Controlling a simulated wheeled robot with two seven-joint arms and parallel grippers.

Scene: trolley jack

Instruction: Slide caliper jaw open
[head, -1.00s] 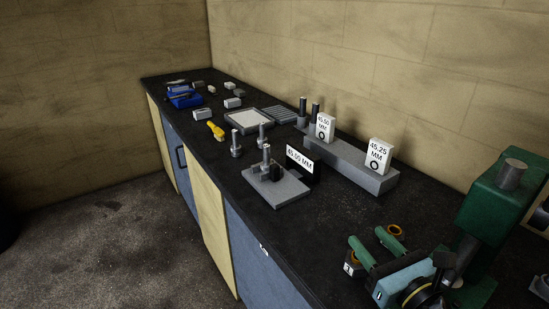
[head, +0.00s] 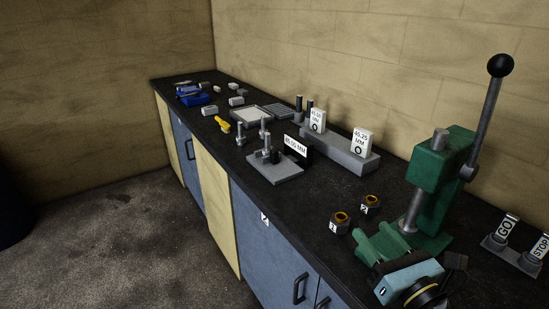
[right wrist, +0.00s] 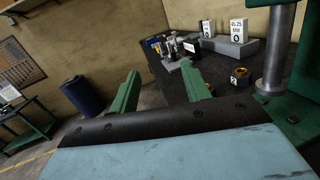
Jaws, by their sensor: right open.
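I cannot single out the caliper with certainty. A grey plate fixture (head: 274,170) with upright posts stands mid-bench, with a black block labelled 45.00 MM (head: 296,146) at its right. The fixture also shows small at the top of the right wrist view (right wrist: 172,50). Behind it lie a small yellow tool (head: 222,124) and a blue case (head: 191,97), too small to read. My right gripper (head: 372,240) is at the near right, well apart from the fixture. Its green fingers are spread and empty in the right wrist view (right wrist: 160,82). My left gripper is out of view.
A green press (head: 440,180) with a raised lever stands beside my right gripper. Two hex nuts (head: 339,222) (head: 370,204) lie just beyond the fingers. A grey block with number tags (head: 338,150) stands behind. GO and STOP tags (head: 505,228) are far right. Bare bench lies between nuts and fixture.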

